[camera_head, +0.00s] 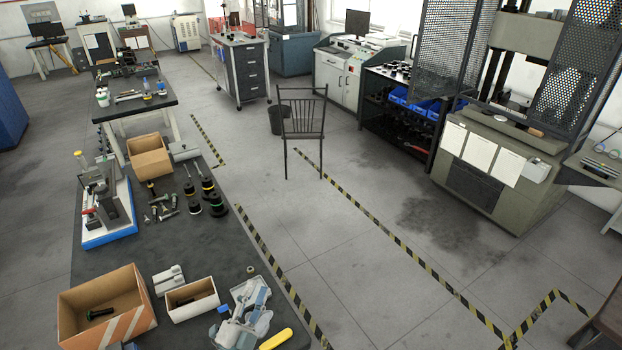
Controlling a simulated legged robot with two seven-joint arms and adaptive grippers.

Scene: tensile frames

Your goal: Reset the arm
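A pale grey and blue shape (245,315) lies over the near right part of the dark workbench (215,258), at the bottom of the view. It may be my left gripper, but I cannot make out its fingers clearly or tell whether they are open or shut. A yellow rounded object (276,339) is just right of it. A small open box (192,299) is close on its left. My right gripper is not in view.
A cardboard box (135,318) with a dark bolt stands at the near left. A blue-based device (108,220), another box (149,160) and black cylinders stand farther back. A chair (303,120) stands on the floor beyond. The bench's middle is mostly clear.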

